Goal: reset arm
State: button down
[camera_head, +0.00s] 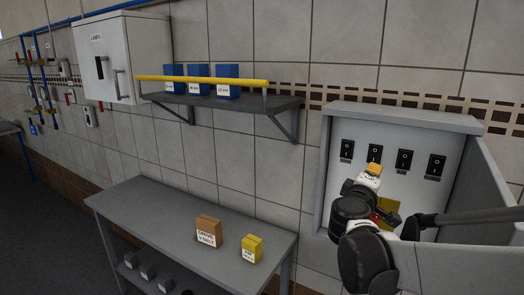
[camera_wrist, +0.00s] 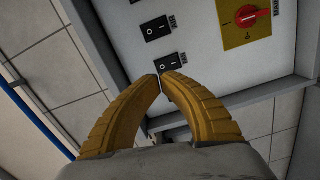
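My gripper (camera_head: 374,169) is raised in front of the open electrical box (camera_head: 328,165) at the right of the head view. In the wrist view its two curved yellow fingers (camera_wrist: 161,76) come together at the tips, with nothing seen between them. The tips appear close to a black rocker switch (camera_wrist: 168,63); I cannot tell whether they touch it. A second rocker switch (camera_wrist: 157,28) is beyond it. A red rotary knob (camera_wrist: 251,14) sits on a yellow plate (camera_wrist: 236,38). In the head view my arm covers part of the panel below the switches.
The box's open door (camera_head: 490,175) is at the right. A grey table (camera_head: 150,205) holds a brown box (camera_head: 208,231) and a yellow box (camera_head: 252,248). A wall shelf (camera_head: 225,102) with a yellow rail carries three blue boxes. A white cabinet (camera_head: 118,58) and pipes are at the left.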

jog(key=s+f+m+g+y+b, duration=0.2)
jog(key=s+f+m+g+b, duration=0.15)
jog(key=s+f, duration=0.6)
jog(key=s+a+f+m+g+y+b, duration=0.3)
jog(key=s+a+f+m+y+b, duration=0.2)
jog(key=s+a+f, duration=1)
jog(key=s+f+y+b, duration=0.1)
jog(key=s+f+y, duration=0.2)
jog(key=shift+s+f+g+y+b, duration=0.15)
jog(key=shift+f+g+y+b, duration=0.15)
jog(key=shift+f+g+y, duration=0.1)
